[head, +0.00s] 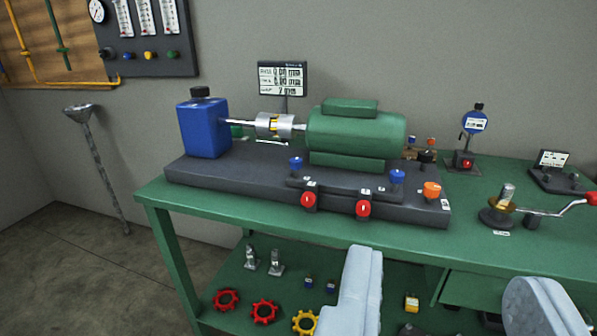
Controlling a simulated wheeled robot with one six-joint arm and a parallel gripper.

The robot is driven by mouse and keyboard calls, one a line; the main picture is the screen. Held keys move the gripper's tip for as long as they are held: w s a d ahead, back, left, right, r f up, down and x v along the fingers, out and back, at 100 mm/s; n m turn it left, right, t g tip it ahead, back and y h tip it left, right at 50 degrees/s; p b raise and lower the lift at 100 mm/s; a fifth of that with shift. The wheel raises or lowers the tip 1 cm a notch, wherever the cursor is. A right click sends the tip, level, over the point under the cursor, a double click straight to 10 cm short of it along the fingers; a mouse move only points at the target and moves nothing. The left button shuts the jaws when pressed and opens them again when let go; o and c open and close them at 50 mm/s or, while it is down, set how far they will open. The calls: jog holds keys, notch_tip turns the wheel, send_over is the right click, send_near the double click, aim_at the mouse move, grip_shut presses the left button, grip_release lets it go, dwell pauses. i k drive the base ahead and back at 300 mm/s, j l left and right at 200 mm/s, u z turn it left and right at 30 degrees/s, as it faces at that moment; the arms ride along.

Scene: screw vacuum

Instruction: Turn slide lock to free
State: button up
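A green motor (356,130) sits on a long dark base plate (235,178) on the green bench, joined by a silver coupling (275,125) to a shaft from a blue block (203,127). On the base are two red knobs, left (308,199) and right (363,208), two blue knobs, left (296,163) and right (397,176), and an orange knob (432,190) at the right end. Their small labels are unreadable, so I cannot tell which is the slide lock. My gripper (442,270) is open and empty, its pale fingers wide apart in front of the bench.
A crank with a red handle (547,211) and a dial gauge (474,125) stand on the bench at right. A small screen (282,79) stands behind the coupling. The lower shelf (235,278) holds gear-shaped rings and small parts. Open floor lies at left.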

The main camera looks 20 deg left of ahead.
aim_at(432, 190)
jog(key=i+j, duration=0.25)
jog(key=i, duration=0.15)
jog(key=i+j, duration=0.2)
jog(key=i, duration=0.25)
jog(key=z, duration=0.05)
